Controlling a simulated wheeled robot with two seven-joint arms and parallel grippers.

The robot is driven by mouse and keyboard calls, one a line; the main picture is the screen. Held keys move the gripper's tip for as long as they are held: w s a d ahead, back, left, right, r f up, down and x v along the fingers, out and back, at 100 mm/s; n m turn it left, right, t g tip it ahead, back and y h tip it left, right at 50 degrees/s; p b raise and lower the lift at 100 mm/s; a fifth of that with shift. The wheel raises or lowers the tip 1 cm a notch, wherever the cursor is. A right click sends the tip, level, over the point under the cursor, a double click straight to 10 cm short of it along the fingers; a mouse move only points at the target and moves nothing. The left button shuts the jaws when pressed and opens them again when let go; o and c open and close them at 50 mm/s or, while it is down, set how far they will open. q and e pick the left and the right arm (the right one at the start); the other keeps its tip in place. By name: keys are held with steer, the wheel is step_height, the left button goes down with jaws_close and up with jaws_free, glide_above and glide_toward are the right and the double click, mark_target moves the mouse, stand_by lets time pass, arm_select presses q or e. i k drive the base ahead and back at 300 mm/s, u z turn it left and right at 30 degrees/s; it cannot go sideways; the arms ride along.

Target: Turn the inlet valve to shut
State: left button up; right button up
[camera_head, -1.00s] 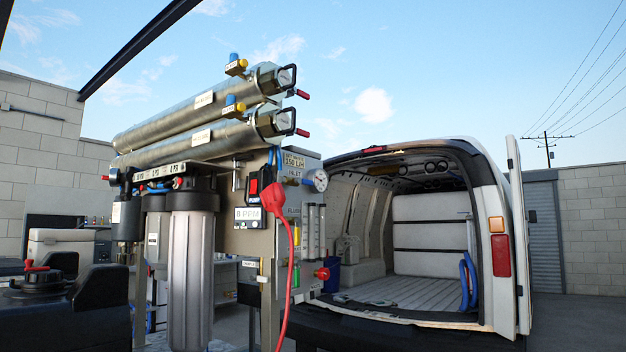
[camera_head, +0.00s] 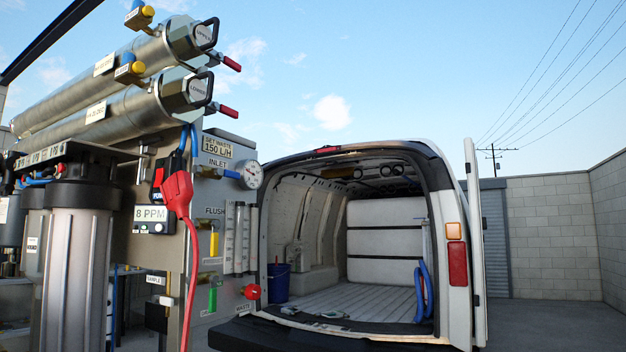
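The inlet valve (camera_head: 231,174) shows a small blue handle beside the round pressure gauge (camera_head: 250,175), below the "INLET" label on the grey panel (camera_head: 180,250). The handle appears to lie roughly level, pointing along toward the gauge; its exact angle is too small to tell. Neither of my grippers is in view.
Two steel membrane tubes (camera_head: 120,75) with red levers run above the panel. A red plug and cable (camera_head: 178,195) hang in front of it. A red waste knob (camera_head: 251,292) sits low on the panel. An open white van (camera_head: 455,190) stands behind to the right.

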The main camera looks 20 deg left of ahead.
mark_target(217, 171)
steer(key=z, duration=0.05)
steer(key=i, duration=0.9)
steer(key=u, duration=0.35)
